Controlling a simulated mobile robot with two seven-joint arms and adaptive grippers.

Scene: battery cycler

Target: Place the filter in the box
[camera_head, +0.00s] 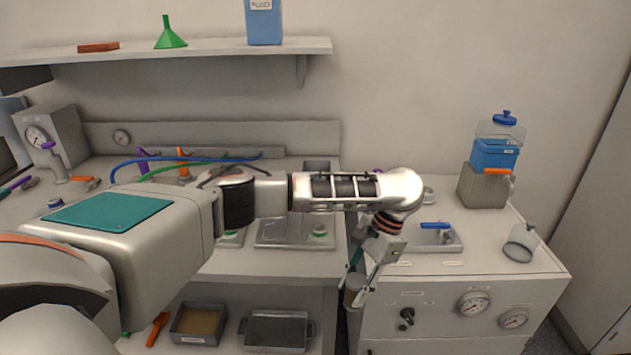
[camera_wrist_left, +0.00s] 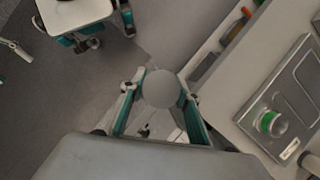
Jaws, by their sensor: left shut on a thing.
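My left gripper (camera_head: 360,284) hangs down in the gap between the left bench and the right cabinet. It is shut on a small round thing, seen as a brownish-grey cylinder (camera_head: 353,297) low between the fingers. In the left wrist view a plain grey disc (camera_wrist_left: 161,88) sits between the teal-sided fingers of the left gripper (camera_wrist_left: 160,95). I take it to be the filter, though no marking shows. Two open trays stand on the lower shelf, one with a tan inside (camera_head: 182,334) and one dark grey (camera_head: 244,330). I cannot tell which container is the box.
The right cabinet (camera_head: 440,285) has gauges on its front. On its top are a blue container (camera_head: 494,155) on a grey block, a blue-handled valve plate (camera_head: 437,240) and a clear cup (camera_head: 521,245). The left bench holds hoses and a plate with a green knob (camera_wrist_left: 268,122).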

